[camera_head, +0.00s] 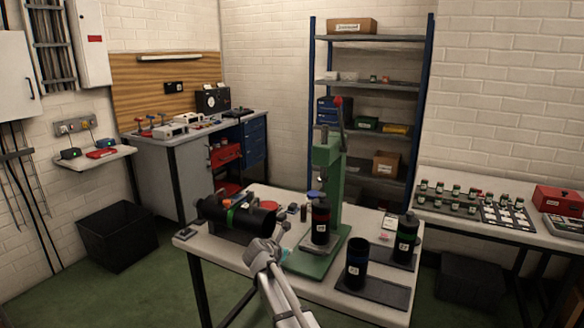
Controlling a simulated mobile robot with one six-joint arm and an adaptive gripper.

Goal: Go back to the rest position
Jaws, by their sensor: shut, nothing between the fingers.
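My arm rises from the bottom centre, and my gripper (280,240) is near the front edge of the white table (345,287). It is small here and looks shut and empty. It is between the black horizontal cylinder (255,220) on the left and the green press (328,170) on the right.
Small coloured parts lie behind my gripper on the table. A side table (470,228) at the right holds rows of small jars and a red box (560,200). A blue-post shelf (370,82) and a workbench (185,140) stand behind. Green floor is open at the left front.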

